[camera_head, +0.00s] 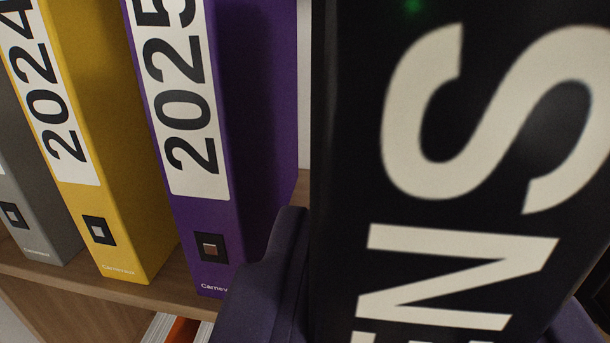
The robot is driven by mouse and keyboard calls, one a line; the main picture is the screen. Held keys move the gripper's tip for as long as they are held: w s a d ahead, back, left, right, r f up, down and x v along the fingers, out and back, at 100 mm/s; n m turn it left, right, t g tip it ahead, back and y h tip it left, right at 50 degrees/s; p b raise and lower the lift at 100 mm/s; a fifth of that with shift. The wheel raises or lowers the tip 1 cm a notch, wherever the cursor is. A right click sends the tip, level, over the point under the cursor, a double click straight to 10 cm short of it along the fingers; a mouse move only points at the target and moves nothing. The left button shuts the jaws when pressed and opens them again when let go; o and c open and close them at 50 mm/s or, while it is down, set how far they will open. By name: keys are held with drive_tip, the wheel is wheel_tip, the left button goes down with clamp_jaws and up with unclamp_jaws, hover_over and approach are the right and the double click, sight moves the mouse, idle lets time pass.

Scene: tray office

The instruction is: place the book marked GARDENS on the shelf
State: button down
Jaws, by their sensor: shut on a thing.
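A black book (345,130) with large cream letters fills the right half of the view, very close to the camera. The letters N and S show, with part of an E at the bottom edge; the rest of its title is out of view. My gripper (400,325) is shut on the book, with dark purple-grey finger parts showing on both sides of it. The wooden shelf board (85,287) runs along the lower left, with binders standing on it. The book is in front of the shelf, to the right of the purple binder; I cannot tell whether it touches the board.
A purple binder (265,110) marked 2025, a yellow binder (120,130) marked 2024 and a grey binder (35,190) stand in a row on the board. Below it, white and orange things (180,330) show partly. Room behind the book is hidden.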

drive_tip(key=w+a+f+p, duration=0.1)
drive_tip(key=w+f, duration=0.1)
drive_tip(key=w, duration=0.5)
drive_tip(key=w+a+f+p, duration=0.1)
drive_tip(key=w+f, duration=0.1)
drive_tip(key=w, duration=0.5)
drive_tip(key=shift+f, duration=0.4)
drive_tip(key=shift+d+f, duration=0.1)
drive_tip(key=c, duration=0.7)
unclamp_jaws()
drive_tip(key=shift+f, duration=0.15)
drive_tip(key=shift+o, duration=0.5)
